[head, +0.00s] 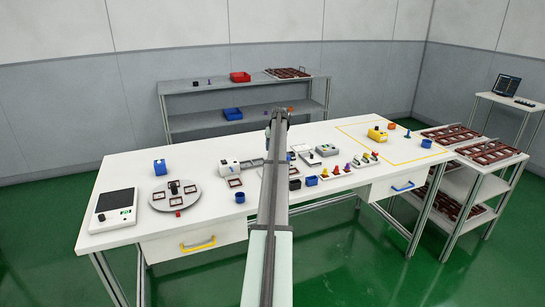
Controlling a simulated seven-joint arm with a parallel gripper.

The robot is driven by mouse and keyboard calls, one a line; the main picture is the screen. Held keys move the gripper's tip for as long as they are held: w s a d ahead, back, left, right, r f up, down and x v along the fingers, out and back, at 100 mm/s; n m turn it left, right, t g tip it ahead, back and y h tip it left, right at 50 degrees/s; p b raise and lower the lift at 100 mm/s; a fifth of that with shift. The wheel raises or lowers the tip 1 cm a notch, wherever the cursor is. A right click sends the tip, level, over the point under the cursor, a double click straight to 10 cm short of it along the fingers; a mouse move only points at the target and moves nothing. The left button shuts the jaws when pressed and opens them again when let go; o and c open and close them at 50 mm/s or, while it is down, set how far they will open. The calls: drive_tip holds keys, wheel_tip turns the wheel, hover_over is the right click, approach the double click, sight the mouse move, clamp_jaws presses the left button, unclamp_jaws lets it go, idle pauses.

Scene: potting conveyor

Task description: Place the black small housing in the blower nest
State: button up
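My arm reaches from the bottom of the head view over the white table (130,170). My gripper (279,113) is at its far end, small and dark, and I cannot tell whether it is open or holds anything. A small black block (295,184) sits just right of the arm; it may be the black small housing. Another dark piece (174,186) stands on the round grey plate (161,200) at the left. I cannot make out which fixture is the blower nest; a white unit (229,168) stands left of the arm. My arm hides part of the table's middle.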

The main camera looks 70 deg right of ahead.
drive_tip(key=x, duration=0.4)
drive_tip(key=shift+w+d+f, duration=0.15)
drive_tip(key=shift+d+f, duration=0.1)
drive_tip(key=shift+d, duration=0.15)
drive_tip(key=c, duration=0.9)
drive_tip(key=shift+o, duration=0.2)
drive_tip(key=shift+r, duration=0.15)
